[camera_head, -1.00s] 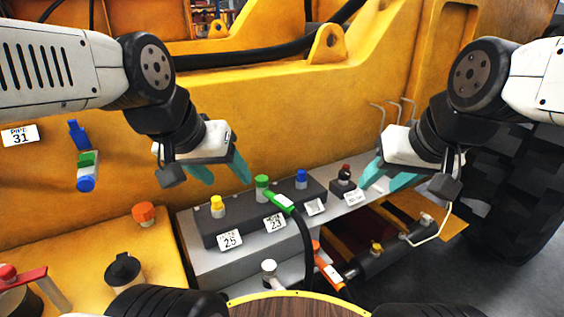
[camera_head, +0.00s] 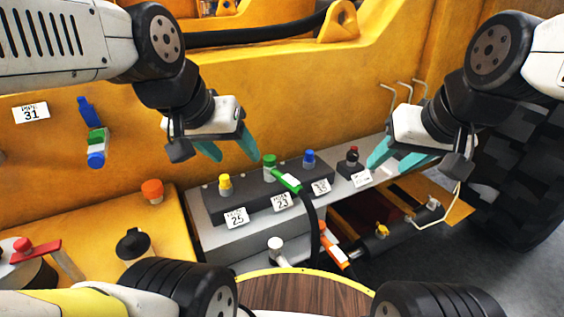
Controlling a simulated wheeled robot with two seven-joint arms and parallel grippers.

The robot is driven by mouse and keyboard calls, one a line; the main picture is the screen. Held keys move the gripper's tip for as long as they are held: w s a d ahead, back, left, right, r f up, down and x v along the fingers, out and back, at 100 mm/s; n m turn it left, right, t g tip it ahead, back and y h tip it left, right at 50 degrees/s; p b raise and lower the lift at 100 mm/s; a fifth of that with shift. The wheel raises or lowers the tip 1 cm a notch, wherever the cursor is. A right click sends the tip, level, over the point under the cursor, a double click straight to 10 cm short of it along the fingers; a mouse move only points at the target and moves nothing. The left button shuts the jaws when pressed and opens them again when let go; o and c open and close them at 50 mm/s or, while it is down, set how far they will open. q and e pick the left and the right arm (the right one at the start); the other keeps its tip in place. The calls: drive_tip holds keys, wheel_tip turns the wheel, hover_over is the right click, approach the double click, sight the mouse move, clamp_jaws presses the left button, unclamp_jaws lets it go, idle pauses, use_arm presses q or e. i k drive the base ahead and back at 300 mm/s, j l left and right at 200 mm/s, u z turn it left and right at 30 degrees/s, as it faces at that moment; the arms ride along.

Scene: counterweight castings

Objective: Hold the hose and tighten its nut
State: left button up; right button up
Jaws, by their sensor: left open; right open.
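The black hose (camera_head: 308,225) has a green end (camera_head: 287,182) that lies beside the green-topped fitting (camera_head: 270,165) on the dark manifold block (camera_head: 245,206); whether they are joined I cannot tell. The hose runs down behind the round wooden top. My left gripper (camera_head: 232,152) is open and empty, above and left of the green fitting. My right gripper (camera_head: 390,160) is open and empty, right of the block near the black fitting with a red top (camera_head: 352,157). I cannot make out which part is the nut.
Yellow (camera_head: 225,184) and blue (camera_head: 309,158) fittings flank the green one, with number labels in front. An orange-ended hose (camera_head: 335,256) hangs below. An orange knob (camera_head: 152,190) and black cap (camera_head: 134,244) stand left. A yellow machine body rises behind.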

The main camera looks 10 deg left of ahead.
sight(269, 160)
drive_tip(key=k+j, duration=0.65)
drive_tip(key=k, duration=0.15)
drive_tip(key=z, duration=0.05)
